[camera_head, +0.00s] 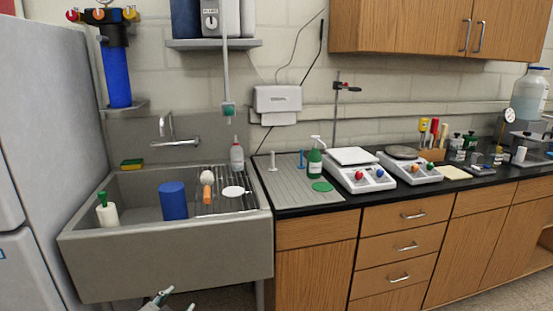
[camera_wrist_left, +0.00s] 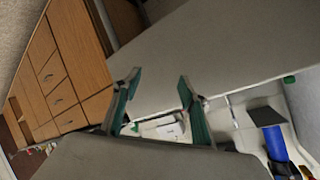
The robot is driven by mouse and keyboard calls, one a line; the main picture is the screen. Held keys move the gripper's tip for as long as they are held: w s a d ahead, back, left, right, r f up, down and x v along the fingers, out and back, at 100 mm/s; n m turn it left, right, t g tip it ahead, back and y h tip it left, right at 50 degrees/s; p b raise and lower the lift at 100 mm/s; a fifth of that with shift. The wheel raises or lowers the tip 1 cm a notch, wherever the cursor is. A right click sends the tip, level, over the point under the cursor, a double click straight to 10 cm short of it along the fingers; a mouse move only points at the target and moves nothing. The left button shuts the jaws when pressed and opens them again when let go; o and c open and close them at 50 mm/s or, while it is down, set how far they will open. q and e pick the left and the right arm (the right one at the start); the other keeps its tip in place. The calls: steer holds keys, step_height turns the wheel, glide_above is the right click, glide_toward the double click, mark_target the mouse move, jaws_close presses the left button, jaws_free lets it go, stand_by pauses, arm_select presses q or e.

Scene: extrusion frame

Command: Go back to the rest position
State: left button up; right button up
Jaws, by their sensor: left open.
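My left gripper (camera_head: 180,298) shows at the bottom edge of the head view, low in front of the grey sink (camera_head: 165,262). Only its tips are in that picture; most of the arm is out of frame. In the left wrist view its two green-padded fingers (camera_wrist_left: 159,76) stand apart with nothing between them. A broad grey surface, seemingly the sink, lies beyond the fingers there. My right gripper is in neither view.
The sink holds a blue cylinder (camera_head: 173,201) and a white bottle (camera_head: 106,211). A grey fridge (camera_head: 45,130) stands at left. A counter with wooden drawers (camera_head: 400,248) runs to the right, carrying two scales and a green spray bottle (camera_head: 315,162).

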arm_select(q)
steer(key=s+d+f+n, duration=0.1)
steer(key=s+d+f, duration=0.1)
steer(key=s+f, duration=0.3)
steer(key=s+d+f+n+g+h, duration=0.1)
steer(key=s+f, duration=0.5)
steer(key=s, duration=0.6)
steer(key=s+d+f+n+g+h, duration=0.1)
steer(key=s+d+f, duration=0.2)
steer(key=s+f, duration=0.3)
steer(key=s, duration=0.3)
steer(key=shift+s+d+f, duration=0.15)
steer(key=shift+s+d, duration=0.2)
